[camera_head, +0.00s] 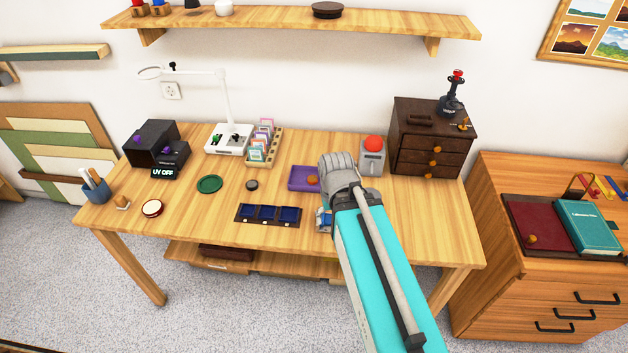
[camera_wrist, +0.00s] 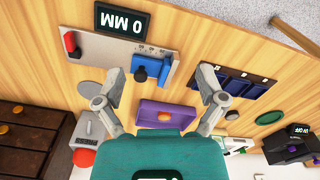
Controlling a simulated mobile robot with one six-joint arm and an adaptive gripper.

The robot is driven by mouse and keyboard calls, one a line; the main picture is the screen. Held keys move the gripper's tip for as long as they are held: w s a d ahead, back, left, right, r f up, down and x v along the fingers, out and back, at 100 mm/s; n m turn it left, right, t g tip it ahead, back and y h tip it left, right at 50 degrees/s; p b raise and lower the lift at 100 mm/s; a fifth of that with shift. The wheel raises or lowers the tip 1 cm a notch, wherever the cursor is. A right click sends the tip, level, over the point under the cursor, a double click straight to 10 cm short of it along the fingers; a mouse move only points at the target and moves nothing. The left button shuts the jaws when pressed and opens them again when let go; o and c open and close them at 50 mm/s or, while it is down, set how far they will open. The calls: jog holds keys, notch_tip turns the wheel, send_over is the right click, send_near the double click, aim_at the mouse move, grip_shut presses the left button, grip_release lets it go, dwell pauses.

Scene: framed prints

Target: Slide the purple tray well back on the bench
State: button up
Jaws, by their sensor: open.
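My arm hides part of the tray's right end in the head view. In the wrist view the purple tray (camera_wrist: 150,108) shows between and beyond my fingers, with its orange knob on the side near the wrist. My gripper (camera_wrist: 158,78) is open and empty, its fingers spread on either side of the tray in that view. I cannot tell its height above the bench. In the head view my arm mostly hides the gripper.
A grey box with a red button (camera_head: 372,155) and a brown drawer chest (camera_head: 425,140) stand right of the tray. Card racks (camera_head: 264,148) stand to its left. A dark blue three-compartment tray (camera_head: 267,215) and a gauge with blue block (camera_wrist: 145,65) sit in front.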

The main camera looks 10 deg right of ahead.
dwell(0.4)
jog(key=shift+w, duration=0.25)
jog(key=c, duration=0.4)
jog(key=shift+m, duration=0.6)
jog(key=w, duration=0.2)
jog(key=w+f+b, duration=0.1)
jog(key=w, duration=0.2)
jog(key=w+a, duration=0.1)
jog(key=w, duration=0.2)
jog(key=shift+w+f, duration=0.15)
jog(key=shift+f, duration=0.05)
jog(key=c, duration=0.8)
jog(key=w, duration=0.3)
jog(key=w+a+f+m+b, duration=0.1)
jog(key=w, duration=0.2)
jog(key=w+a+m, duration=0.1)
jog(key=w, duration=0.2)
jog(key=shift+w+f+b, duration=0.15)
jog(key=shift+w+b, duration=0.15)
jog(key=shift+w, duration=0.1)
grip_shut()
